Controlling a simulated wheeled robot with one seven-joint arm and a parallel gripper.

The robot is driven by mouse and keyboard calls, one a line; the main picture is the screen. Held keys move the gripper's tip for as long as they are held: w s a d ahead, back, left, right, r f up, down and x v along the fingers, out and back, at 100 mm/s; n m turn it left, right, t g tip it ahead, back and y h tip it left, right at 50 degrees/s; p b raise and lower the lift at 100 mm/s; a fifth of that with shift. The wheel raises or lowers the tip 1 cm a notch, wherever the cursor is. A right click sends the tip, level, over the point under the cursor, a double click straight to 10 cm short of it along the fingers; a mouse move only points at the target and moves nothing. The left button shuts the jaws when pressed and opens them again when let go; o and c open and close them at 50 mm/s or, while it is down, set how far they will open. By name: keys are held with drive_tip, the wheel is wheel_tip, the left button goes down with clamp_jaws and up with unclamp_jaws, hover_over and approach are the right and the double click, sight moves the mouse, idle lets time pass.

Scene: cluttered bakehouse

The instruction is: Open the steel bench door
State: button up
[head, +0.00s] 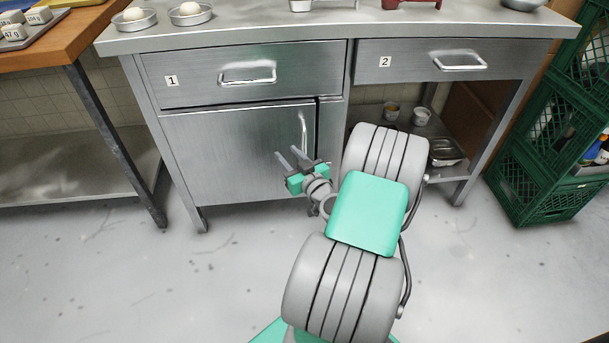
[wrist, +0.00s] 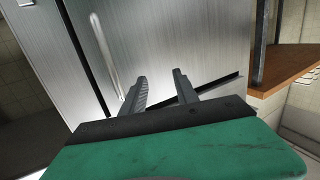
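The steel bench door (head: 230,155) is under drawer 1 at the left of the bench. Its upright bar handle (head: 303,133) is near the door's right edge. A dark strip runs down that edge; I cannot tell if the door is slightly ajar. My gripper (head: 288,155) is in front of the door, just below and left of the handle in the head view. In the wrist view, my gripper (wrist: 160,76) has its two fingers apart with nothing between them. The handle (wrist: 104,50) lies left of the fingers there, outside them, over the brushed steel door (wrist: 160,35).
Drawer 1 (head: 250,76) and drawer 2 (head: 440,62) look shut. An open shelf (head: 400,127) with small pots and steel pans is right of the door. A wooden table (head: 70,40) stands left, green crates (head: 545,185) right. The floor (head: 130,280) before the door is clear.

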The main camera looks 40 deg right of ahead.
sight(305, 147)
drive_tip(key=s+d+f+m+h+b, duration=0.1)
drive_tip(key=s+d+f+m+h, duration=0.25)
drive_tip(key=d, duration=0.25)
drive_tip(key=shift+n, duration=0.45)
drive_tip(key=x, duration=0.7)
drive_tip(key=shift+r, duration=0.25)
clamp_jaws()
